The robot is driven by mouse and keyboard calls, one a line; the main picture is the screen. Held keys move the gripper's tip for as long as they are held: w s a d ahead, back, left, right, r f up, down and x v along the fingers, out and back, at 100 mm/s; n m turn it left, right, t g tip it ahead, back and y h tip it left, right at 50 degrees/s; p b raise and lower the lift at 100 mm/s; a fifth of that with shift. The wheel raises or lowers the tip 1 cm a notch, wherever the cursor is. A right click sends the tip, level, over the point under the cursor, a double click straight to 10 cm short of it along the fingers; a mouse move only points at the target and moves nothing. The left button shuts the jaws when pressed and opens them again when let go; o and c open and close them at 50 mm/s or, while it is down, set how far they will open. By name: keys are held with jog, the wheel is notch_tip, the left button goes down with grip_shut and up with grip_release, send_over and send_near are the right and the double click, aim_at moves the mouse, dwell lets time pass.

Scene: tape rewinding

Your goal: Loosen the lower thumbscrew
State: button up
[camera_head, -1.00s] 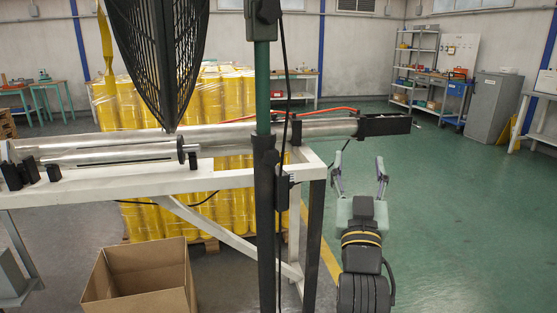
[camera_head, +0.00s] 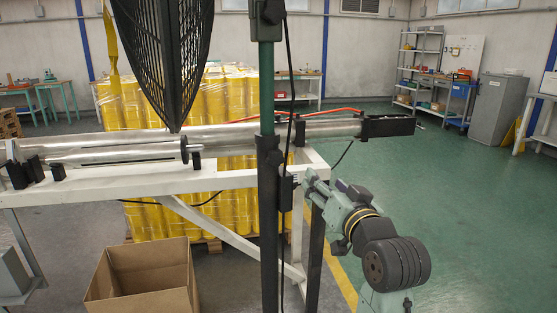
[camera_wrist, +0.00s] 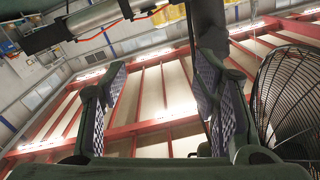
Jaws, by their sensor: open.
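A stand with a green and black pole (camera_head: 268,200) rises in front of the white bench. A small black block (camera_head: 287,190) on its right side, low on the black sleeve, looks like the lower thumbscrew. My gripper (camera_head: 306,183) is just right of this block, pointing left toward it. Whether they touch is unclear in the head view. In the wrist view, my gripper (camera_wrist: 158,75) is open, with its patterned pads apart and nothing seen between them. The dark pole (camera_wrist: 206,25) stands behind the right finger. The thumbscrew cannot be made out there.
A black fan cage (camera_head: 160,60) hangs at the upper left and shows right in the wrist view (camera_wrist: 290,100). Metal tubes (camera_head: 110,155) lie on the white bench (camera_head: 110,186). A cardboard box (camera_head: 140,275) stands below. The green floor at right is clear.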

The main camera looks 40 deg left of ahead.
aim_at(278, 159)
jog(key=s+a+r+n+g+y, duration=0.2)
jog(key=s+a+g, duration=0.1)
jog(key=s+a, duration=0.15)
jog(key=shift+t, duration=0.4)
jog(key=p+x, duration=0.3)
jog(key=x, duration=0.7)
jog(key=shift+w+f, duration=0.1)
jog(key=shift+w, duration=0.1)
jog(key=c, duration=1.2)
jog(key=shift+o, duration=0.2)
